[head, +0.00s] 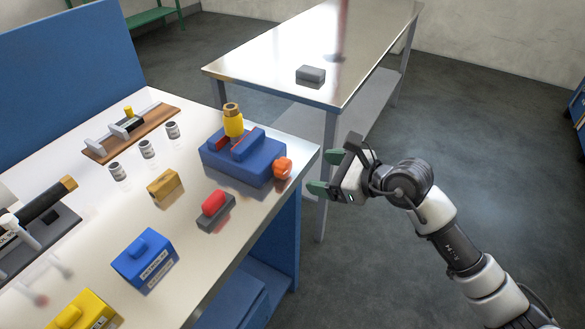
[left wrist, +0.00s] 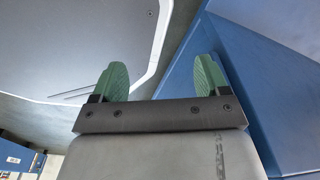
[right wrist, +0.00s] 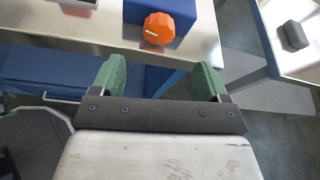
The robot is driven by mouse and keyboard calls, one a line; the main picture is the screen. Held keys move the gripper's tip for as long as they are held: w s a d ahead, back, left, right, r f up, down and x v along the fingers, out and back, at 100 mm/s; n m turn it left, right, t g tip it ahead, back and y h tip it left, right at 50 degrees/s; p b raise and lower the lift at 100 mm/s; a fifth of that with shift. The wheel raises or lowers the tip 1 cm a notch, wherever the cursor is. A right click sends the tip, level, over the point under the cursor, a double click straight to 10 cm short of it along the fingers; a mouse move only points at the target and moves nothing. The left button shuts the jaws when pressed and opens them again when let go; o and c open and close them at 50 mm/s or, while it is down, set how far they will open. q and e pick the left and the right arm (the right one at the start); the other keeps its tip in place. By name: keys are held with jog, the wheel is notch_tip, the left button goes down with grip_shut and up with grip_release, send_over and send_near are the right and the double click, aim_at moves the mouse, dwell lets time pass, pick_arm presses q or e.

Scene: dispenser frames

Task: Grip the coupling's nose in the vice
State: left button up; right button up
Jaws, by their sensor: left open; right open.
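The blue vice (head: 245,163) sits at the bench's far right corner, with red-faced jaws and an orange knob (head: 282,167) on its right side. The yellow coupling (head: 233,124) with a brass-brown top stands upright at the jaws. Whether the jaws touch it is hidden. My right gripper (head: 334,165) is open and empty, just right of the knob and apart from it, beyond the bench edge. In the right wrist view the knob (right wrist: 159,28) lies ahead, between and beyond the fingers. My left gripper (left wrist: 161,74) is open and empty, seen only in its wrist view, near blue panels.
On the bench (head: 225,234) are a red-topped grey block (head: 215,210), a wooden block (head: 164,184), blue (head: 146,260) and yellow (head: 80,312) boxes and small jars. A second table (head: 285,55) behind carries a grey block (head: 311,74).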

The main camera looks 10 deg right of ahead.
aim_at(289, 168)
jog(key=x, duration=0.9)
jog(key=shift+p, duration=0.3)
pick_arm(q)
jog(key=shift+s+a+r, duration=0.4)
pick_arm(e)
jog(key=shift+s, duration=0.1)
jog(key=c, duration=0.9)
jog(key=shift+d+r+m+g+y+p, duration=0.15)
jog(key=shift+m+g+p, duration=0.15)
jog(key=shift+m, duration=0.15)
jog(key=shift+d+m+g+y+p, duration=0.15)
jog(key=shift+m+g+p, duration=0.15)
jog(key=shift+m, duration=0.15)
pick_arm(q)
jog(key=shift+r, duration=0.75)
pick_arm(e)
jog(key=shift+w+m+g+y, duration=0.25)
jog(key=shift+m+g+y, duration=0.25)
jog(key=shift+m, duration=0.5)
